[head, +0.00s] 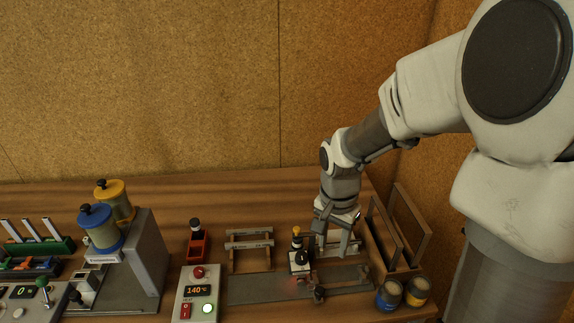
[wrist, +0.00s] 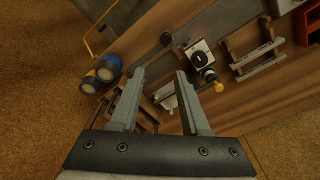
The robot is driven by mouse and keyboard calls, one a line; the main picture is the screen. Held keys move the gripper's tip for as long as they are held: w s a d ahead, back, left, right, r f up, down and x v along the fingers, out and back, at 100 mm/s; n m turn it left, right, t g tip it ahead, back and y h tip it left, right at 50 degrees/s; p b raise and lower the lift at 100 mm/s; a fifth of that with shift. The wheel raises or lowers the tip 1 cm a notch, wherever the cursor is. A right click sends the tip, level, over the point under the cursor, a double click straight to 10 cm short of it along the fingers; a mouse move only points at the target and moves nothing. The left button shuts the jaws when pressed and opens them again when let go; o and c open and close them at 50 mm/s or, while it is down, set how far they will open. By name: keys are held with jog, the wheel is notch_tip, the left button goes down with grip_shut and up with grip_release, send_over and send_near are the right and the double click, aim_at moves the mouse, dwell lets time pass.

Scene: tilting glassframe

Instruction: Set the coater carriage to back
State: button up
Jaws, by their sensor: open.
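The coater carriage (head: 299,264), a small white block with a dark knob on top, sits on a long grey track (head: 250,289) near the front of the bench. A yellow-topped black post stands close behind it. In the wrist view the carriage (wrist: 199,53) is right of my fingers, with the yellow-tipped post (wrist: 210,82) nearer to them. My gripper (head: 334,250) points down, open and empty, just right of the carriage and apart from it. Its two fingers (wrist: 160,76) show nothing between them that they grip. Which position the carriage is in I cannot tell.
A wooden rack (head: 399,240) and two tins (head: 389,295) stand close to the right of my gripper. A heater box reading 140 °C (head: 198,293), a red holder (head: 197,245) and small wooden stands (head: 249,245) lie left. Bench behind is mostly clear.

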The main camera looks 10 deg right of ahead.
jog(key=a+f, duration=0.1)
jog(key=b, duration=0.1)
send_near(320, 290)
jog(key=f, duration=0.8)
jog(key=shift+w+d+f, duration=0.1)
jog(key=shift+w+f, duration=0.1)
jog(key=shift+f, duration=0.15)
grip_shut()
dwell(1.2)
